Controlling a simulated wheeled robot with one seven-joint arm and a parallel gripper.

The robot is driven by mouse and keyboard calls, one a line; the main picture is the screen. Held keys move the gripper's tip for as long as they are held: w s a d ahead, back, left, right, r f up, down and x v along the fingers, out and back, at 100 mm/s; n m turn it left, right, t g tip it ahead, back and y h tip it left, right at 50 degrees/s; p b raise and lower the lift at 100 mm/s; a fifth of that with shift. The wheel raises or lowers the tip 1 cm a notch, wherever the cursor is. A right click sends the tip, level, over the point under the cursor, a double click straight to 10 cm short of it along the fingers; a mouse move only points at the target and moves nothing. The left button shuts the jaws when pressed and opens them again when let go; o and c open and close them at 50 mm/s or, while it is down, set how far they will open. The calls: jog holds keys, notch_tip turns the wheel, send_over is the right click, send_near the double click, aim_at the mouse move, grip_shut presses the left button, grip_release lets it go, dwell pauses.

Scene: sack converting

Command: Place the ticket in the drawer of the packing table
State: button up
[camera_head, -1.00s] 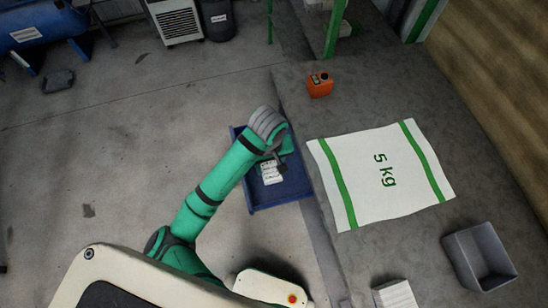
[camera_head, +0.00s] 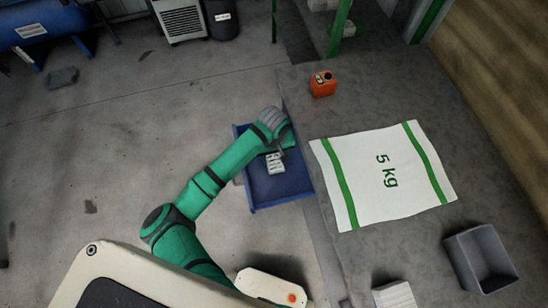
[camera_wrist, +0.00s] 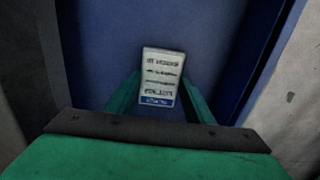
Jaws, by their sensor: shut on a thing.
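The ticket (camera_wrist: 161,77) is a small white card with dark print lines and a blue strip. It is held between the fingers of my gripper (camera_wrist: 158,98), which is shut on it. The ticket also shows in the head view (camera_head: 275,163), over the open blue drawer (camera_head: 283,190). The drawer sticks out from the left side of the packing table (camera_head: 390,255). My gripper (camera_head: 277,154) is above the drawer's far part. I cannot tell whether the ticket touches the drawer's floor.
A white sack sheet marked 5 kg (camera_head: 388,178) lies on the table. An orange device (camera_head: 322,84) stands behind it. A grey bin (camera_head: 480,258) and a white stack (camera_head: 395,296) are at the near end. Floor left of the drawer is clear.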

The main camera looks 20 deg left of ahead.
aim_at(274, 162)
jog(key=shift+f, duration=0.15)
jog(key=o, duration=1.1)
notch_tip(274, 162, up, 12)
jog(key=shift+r, duration=0.2)
jog(key=shift+s, duration=0.15)
